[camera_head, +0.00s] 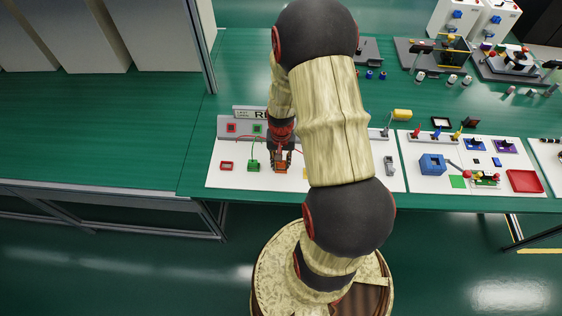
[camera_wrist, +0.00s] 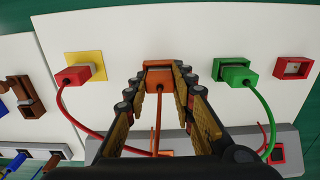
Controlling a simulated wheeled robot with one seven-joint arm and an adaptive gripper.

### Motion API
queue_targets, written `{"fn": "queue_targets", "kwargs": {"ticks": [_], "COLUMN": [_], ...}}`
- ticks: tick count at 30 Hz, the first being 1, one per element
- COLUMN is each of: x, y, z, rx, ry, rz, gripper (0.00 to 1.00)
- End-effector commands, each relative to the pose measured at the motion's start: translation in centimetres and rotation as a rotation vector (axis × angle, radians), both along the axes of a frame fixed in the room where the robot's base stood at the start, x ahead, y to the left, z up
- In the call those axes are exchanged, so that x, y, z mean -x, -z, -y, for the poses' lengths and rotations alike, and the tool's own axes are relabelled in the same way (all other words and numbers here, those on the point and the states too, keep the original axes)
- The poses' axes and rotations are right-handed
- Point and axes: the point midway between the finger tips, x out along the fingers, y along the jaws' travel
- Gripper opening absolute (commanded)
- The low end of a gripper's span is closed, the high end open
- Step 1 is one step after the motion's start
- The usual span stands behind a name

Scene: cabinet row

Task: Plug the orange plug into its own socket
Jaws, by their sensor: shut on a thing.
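My gripper (camera_head: 281,166) is low over the white board in the head view. In the wrist view, my gripper (camera_wrist: 160,82) has its fingers closed on both sides of the orange plug (camera_wrist: 158,76). An orange cable (camera_wrist: 158,120) runs from the plug back toward the grey panel (camera_wrist: 285,137). I cannot tell whether the plug touches the board. An orange part (camera_wrist: 165,153) shows at the panel between my fingers; most of it is hidden, and I cannot make out the orange socket's opening.
A green plug (camera_wrist: 235,72) and an empty red frame (camera_wrist: 293,67) lie to the right in the wrist view. A red plug (camera_wrist: 75,75) sits on a yellow pad (camera_wrist: 97,60) to the left. Their cables curve toward the panel. My arm hides part of the board (camera_head: 212,180).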

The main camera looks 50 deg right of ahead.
Motion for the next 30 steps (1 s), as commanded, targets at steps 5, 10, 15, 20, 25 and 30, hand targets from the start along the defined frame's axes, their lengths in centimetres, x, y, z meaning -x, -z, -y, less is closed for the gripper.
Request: {"fn": "queue_targets", "kwargs": {"ticks": [5, 10, 15, 20, 25, 30], "x": [0.00, -0.01, 0.00, 0.01, 0.01, -0.05], "y": [0.48, 0.49, 0.48, 0.48, 0.48, -0.26], "z": [0.00, 0.01, 0.00, -0.01, -0.01, 0.03], "rx": [0.000, 0.000, 0.000, 0.000, 0.000, 0.001], "ry": [0.000, 0.000, 0.000, 0.000, 0.000, 0.000], "rz": [0.000, 0.000, 0.000, 0.000, 0.000, 0.001], "gripper": [0.06, 0.31, 0.41, 0.46, 0.46, 0.46]}}
